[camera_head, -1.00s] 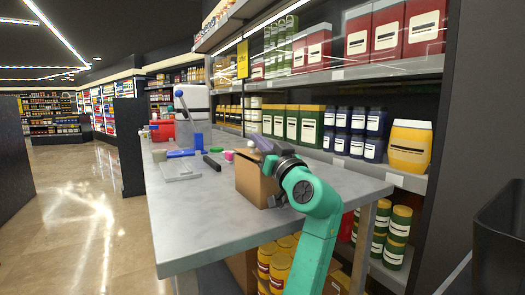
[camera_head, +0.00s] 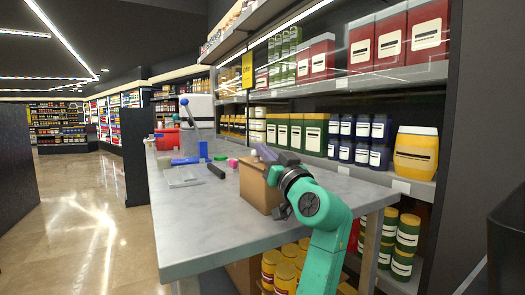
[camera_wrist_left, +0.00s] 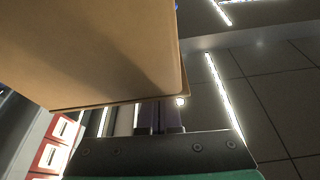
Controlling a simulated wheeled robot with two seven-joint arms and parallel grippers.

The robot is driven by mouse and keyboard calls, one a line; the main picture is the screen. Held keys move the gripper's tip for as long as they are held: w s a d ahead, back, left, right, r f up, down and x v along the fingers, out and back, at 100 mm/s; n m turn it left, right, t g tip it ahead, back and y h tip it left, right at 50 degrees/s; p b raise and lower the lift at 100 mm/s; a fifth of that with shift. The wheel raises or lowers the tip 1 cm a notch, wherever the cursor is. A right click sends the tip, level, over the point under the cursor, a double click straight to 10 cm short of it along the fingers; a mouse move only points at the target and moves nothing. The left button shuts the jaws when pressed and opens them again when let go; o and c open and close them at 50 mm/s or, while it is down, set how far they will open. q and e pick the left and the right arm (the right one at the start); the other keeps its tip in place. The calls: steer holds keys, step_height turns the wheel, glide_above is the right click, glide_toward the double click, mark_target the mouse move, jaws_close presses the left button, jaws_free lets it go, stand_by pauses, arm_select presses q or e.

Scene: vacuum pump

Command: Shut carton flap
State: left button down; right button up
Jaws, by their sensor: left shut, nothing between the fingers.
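The brown carton (camera_head: 256,190) stands on the near part of the grey table. My left gripper (camera_head: 265,153), on the teal arm, is shut and empty at the carton's top right. Its dark fingers and wrist cover the right side and much of the top of the carton, so I cannot tell the flap's angle in the head view. In the left wrist view, a brown cardboard panel (camera_wrist_left: 95,50) fills the upper left, close to the shut fingers (camera_wrist_left: 160,115). I cannot tell whether they touch it. My right gripper is not in view.
The grey table (camera_head: 195,235) has bare room at its front left. Beyond the carton lie a dark bar (camera_head: 216,171), a pink item (camera_head: 233,163) and a light plate (camera_head: 182,178). Shelves with tubs and a yellow canister (camera_head: 416,152) stand close on the right.

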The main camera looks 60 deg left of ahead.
arm_select(q)
steer(key=b+v, duration=0.1)
steer(key=v, duration=1.2)
steer(key=shift+d+f, duration=0.2)
steer(key=shift+d, duration=0.15)
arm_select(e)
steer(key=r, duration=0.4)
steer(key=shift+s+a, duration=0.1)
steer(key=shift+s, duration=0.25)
